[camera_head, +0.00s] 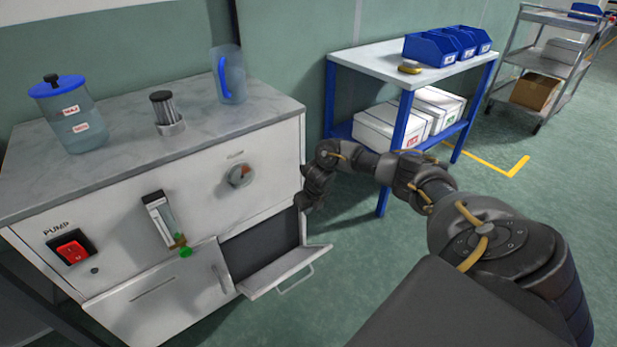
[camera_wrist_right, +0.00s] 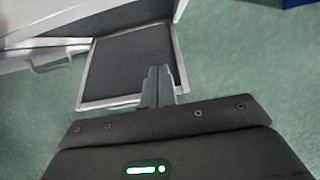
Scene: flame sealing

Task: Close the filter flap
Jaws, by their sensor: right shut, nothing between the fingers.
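The filter flap (camera_head: 285,268) on the front of the pale cabinet (camera_head: 150,250) stands open. It is folded down and outward, with a bar handle (camera_head: 296,281) on its outer edge and a dark opening (camera_head: 260,248) behind it. My right gripper (camera_head: 306,200) is at the cabinet's right front corner, above the flap. In the right wrist view its fingers (camera_wrist_right: 158,82) are shut and empty. They overlap the pale rim of a dark framed panel, which looks like the flap (camera_wrist_right: 108,104); I cannot tell whether they touch it. My left gripper is not in view.
A closed door panel (camera_head: 150,300) with a handle is left of the flap. A flow meter (camera_head: 163,222) and a dial (camera_head: 240,175) are above. A blue-legged table (camera_head: 375,62) stands behind my right arm. The green floor (camera_head: 345,275) right of the flap is clear.

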